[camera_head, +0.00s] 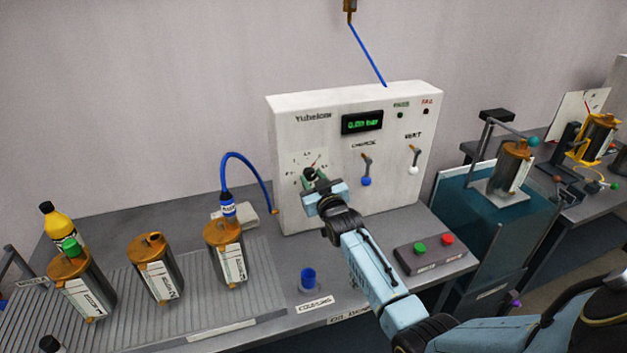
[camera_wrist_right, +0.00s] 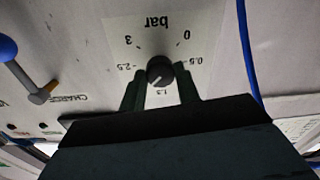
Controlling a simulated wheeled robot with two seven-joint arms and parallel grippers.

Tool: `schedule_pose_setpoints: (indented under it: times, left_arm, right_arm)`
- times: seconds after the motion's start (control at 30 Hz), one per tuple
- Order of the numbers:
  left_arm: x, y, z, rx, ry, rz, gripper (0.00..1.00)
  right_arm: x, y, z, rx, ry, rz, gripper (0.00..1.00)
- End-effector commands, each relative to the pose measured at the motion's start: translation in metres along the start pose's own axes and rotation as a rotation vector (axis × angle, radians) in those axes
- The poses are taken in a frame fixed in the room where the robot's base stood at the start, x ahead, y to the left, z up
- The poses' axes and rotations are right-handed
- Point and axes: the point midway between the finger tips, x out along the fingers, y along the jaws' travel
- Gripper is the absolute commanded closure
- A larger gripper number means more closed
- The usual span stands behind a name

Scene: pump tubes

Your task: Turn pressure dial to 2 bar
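The pressure dial is a dark round knob (camera_wrist_right: 160,70) on a pale scale plate marked "bar", upside down in the right wrist view. A faint pale mark on the knob appears to point down-left, between the bottom label and 2.5; it is too small to read surely. In the head view my right gripper (camera_head: 313,187) is at the dial's plate (camera_head: 308,160) on the white panel (camera_head: 290,125). The green display (camera_head: 362,122) reads in bar, digits blurred. My left gripper is out of view.
A blue-tipped lever (camera_head: 366,170) and a white-tipped lever (camera_head: 413,160) are right of the dial. A blue hose (camera_head: 240,157) arches at the panel's left. A button box (camera_head: 433,252) stands in front. Several metal canisters (camera_head: 157,268) stand at left.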

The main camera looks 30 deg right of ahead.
Motion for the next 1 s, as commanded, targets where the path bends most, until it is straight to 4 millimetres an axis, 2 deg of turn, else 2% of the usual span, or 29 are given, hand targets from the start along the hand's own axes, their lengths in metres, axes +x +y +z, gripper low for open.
schedule_pose_setpoints:
  times: [0.03, 0.17, 0.57, 0.77, 1.0]
  left_arm:
    - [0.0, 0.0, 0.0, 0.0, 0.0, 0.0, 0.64]
    - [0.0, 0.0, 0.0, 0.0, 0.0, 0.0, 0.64]
    - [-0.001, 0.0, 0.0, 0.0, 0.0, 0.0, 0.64]
    - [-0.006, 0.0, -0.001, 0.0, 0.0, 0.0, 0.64]
    - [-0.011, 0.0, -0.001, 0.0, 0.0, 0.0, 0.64]
  right_arm:
    - [0.0, -0.001, 0.001, 0.0, -0.001, -0.001, 0.63]
    - [0.0, 0.0, 0.001, -0.001, -0.001, -0.001, 0.46]
    - [-0.006, 0.0, 0.001, -0.001, -0.002, -0.001, 0.46]
    - [-0.034, 0.0, 0.001, -0.001, -0.002, 0.0, 0.46]
    - [-0.083, 0.0, 0.001, -0.001, -0.002, -0.001, 0.46]
